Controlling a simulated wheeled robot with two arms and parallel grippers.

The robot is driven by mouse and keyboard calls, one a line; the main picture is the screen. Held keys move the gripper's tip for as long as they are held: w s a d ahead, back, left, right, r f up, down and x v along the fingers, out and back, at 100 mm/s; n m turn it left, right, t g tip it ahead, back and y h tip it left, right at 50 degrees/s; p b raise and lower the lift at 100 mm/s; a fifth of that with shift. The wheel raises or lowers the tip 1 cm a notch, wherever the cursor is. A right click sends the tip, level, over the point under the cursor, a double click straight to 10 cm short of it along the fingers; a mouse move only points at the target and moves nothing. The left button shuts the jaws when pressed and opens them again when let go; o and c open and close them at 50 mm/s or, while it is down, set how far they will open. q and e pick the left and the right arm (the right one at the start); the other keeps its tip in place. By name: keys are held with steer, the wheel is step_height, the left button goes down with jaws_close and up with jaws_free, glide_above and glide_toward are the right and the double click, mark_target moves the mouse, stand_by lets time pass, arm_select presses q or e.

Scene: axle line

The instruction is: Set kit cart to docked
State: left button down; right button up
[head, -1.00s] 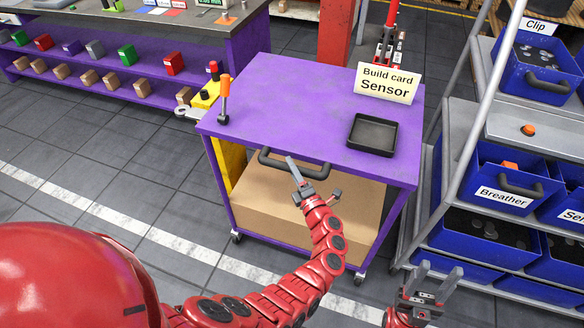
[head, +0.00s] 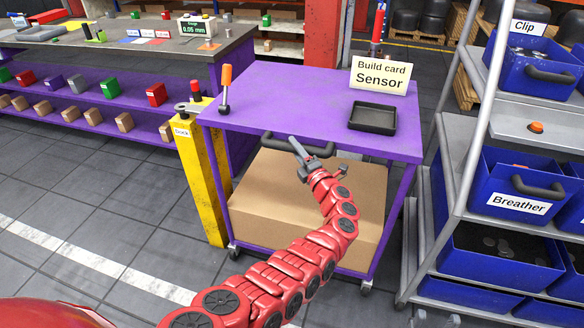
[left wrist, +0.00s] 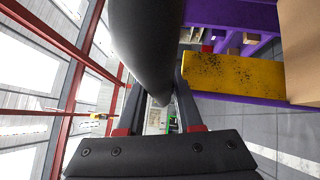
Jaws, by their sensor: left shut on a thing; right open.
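The kit cart has a purple top (head: 290,105) and a dark handle bar (head: 325,150) along its near edge. My left gripper (head: 298,149) is shut on this handle; in the left wrist view the dark bar (left wrist: 145,40) runs between its fingers. A yellow post (head: 200,185) labelled Dock stands close beside the cart's left near corner; whether they touch I cannot tell. An orange-handled lever (head: 226,88) stands upright on that corner. Only the fingertips of my right gripper (head: 435,322) show at the bottom edge, open and away from the cart.
A black tray (head: 372,118) and a Build card Sensor sign (head: 380,75) are on the cart, with a cardboard box (head: 295,215) below. A rack of blue bins (head: 510,190) stands close on the right. A workbench (head: 110,60) is behind left. Floor at left is clear.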

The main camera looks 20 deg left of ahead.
arm_select(q)
steer(key=shift+d+r, duration=0.1)
steer(key=shift+w, duration=0.1)
steer(key=c, duration=1)
jaws_free()
steer(key=o, duration=0.4)
steer(key=shift+w, duration=0.15)
steer(key=shift+s+d+f, duration=0.2)
steer(key=shift+s+d, duration=0.1)
steer(key=shift+s, duration=0.1)
steer(key=v, duration=1.6)
steer(key=shift+s+d, duration=0.1)
steer(key=shift+s, duration=0.15)
